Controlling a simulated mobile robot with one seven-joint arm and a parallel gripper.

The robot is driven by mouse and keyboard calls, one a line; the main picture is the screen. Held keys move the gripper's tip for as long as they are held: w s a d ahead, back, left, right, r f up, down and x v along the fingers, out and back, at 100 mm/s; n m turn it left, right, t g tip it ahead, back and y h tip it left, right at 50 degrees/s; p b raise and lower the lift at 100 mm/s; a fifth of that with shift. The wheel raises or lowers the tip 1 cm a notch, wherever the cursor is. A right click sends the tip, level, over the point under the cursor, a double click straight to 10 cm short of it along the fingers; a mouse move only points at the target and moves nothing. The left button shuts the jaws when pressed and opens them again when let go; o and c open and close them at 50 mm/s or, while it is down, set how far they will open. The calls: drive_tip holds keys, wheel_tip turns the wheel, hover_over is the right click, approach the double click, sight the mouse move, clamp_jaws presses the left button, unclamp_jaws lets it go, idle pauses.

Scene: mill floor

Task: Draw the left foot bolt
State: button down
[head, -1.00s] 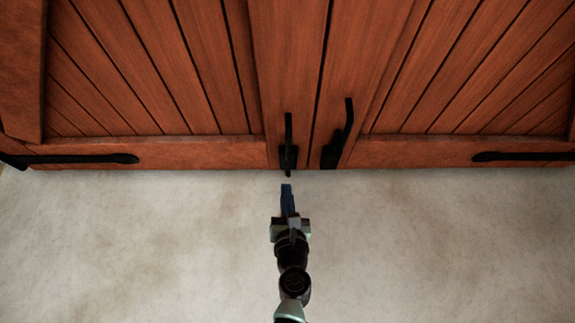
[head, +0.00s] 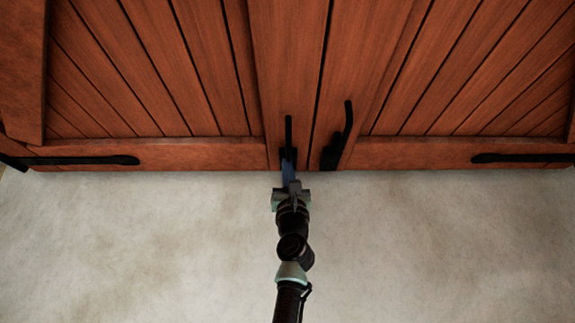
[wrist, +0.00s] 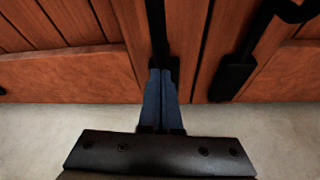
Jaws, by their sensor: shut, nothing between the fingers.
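The left foot bolt (head: 288,131) is a black upright rod at the bottom of the left door leaf, beside the seam between the leaves. My gripper (head: 288,166) is at the foot of this bolt, its blue fingers together and covering the bolt's lower end. In the wrist view the left bolt (wrist: 157,30) rises straight up from just beyond my fingertips (wrist: 161,72). The fingers are shut with nothing seen between them. Whether they touch the bolt I cannot tell.
The right foot bolt (head: 341,137), black with a bent top, is close by on the right leaf (head: 380,60). Black strap hinges (head: 90,159) lie at both outer lower corners. The pale floor (head: 430,240) in front of the doors is clear.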

drive_tip(key=shift+r, duration=0.1)
wheel_tip(320, 180, up, 6)
drive_tip(key=p, duration=0.6)
drive_tip(key=shift+p, duration=0.3)
drive_tip(key=shift+f, duration=0.25)
approach(288, 156)
drive_tip(key=f, duration=0.2)
drive_tip(key=s+f, duration=0.1)
drive_tip(key=f, duration=0.1)
drive_tip(key=shift+a+b, duration=0.4)
